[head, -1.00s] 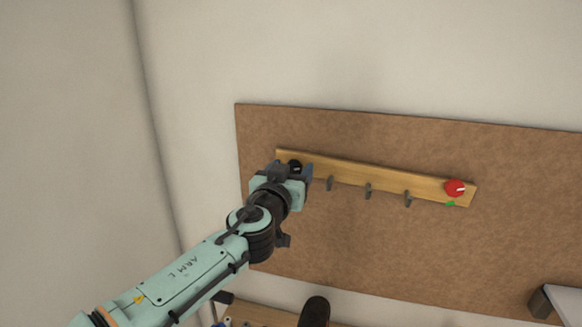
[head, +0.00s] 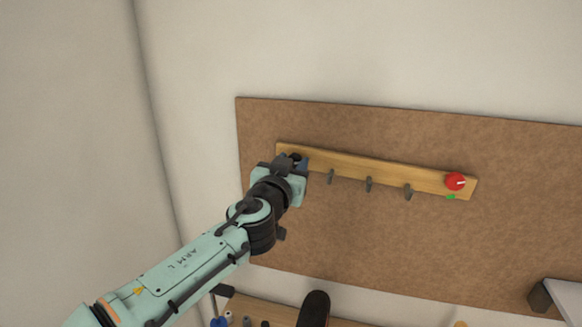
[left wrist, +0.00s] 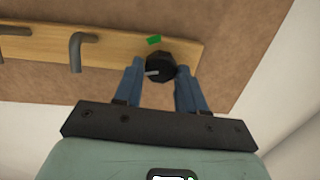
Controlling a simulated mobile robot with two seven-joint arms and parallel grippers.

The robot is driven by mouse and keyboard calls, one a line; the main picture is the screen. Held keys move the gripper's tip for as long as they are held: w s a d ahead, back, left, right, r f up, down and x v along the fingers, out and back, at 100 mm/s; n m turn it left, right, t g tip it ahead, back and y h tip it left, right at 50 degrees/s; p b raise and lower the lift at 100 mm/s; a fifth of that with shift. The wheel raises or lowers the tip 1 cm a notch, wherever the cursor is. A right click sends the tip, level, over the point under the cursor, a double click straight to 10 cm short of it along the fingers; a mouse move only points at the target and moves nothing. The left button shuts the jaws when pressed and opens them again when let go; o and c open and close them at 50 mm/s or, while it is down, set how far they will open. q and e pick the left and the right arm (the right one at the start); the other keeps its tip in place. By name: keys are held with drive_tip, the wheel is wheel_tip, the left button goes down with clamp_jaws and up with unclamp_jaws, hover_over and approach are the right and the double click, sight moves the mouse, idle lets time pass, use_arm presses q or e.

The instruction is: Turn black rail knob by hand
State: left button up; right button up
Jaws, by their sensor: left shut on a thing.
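The black knob (left wrist: 160,66) sits near one end of the wooden rail (head: 370,170), with a pale pointer mark on its face and a green mark (left wrist: 154,40) on the wood beside it. In the head view the knob is mostly hidden by my left gripper (head: 293,161) at the rail's left end. My left gripper (left wrist: 160,82) is shut on the black knob, with a blue finger on each side of it. My right gripper is not in view.
A red knob (head: 455,181) with its own green mark is at the rail's right end. Several grey hooks (head: 369,184) hang between the knobs. The rail is on a brown board (head: 420,240) on the wall. A bench (head: 260,308) with objects is below.

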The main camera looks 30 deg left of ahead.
use_arm(q)
drive_tip(key=m+b, duration=0.1)
drive_tip(key=m, duration=0.1)
drive_tip(key=shift+f+m, duration=0.1)
drive_tip(key=shift+m, duration=0.2)
drive_tip(key=m+b, duration=0.1)
drive_tip(key=m, duration=0.2)
drive_tip(key=shift+d+m, duration=0.1)
drive_tip(key=shift+m, duration=0.2)
drive_tip(key=m+b, duration=0.1)
drive_tip(key=m, duration=0.2)
drive_tip(key=shift+m, duration=2.2)
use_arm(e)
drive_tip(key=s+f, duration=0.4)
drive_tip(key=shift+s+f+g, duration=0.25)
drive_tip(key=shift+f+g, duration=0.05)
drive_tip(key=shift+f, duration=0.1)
use_arm(q)
drive_tip(key=o, duration=1)
drive_tip(key=shift+w, duration=0.1)
drive_tip(key=shift+o, duration=0.2)
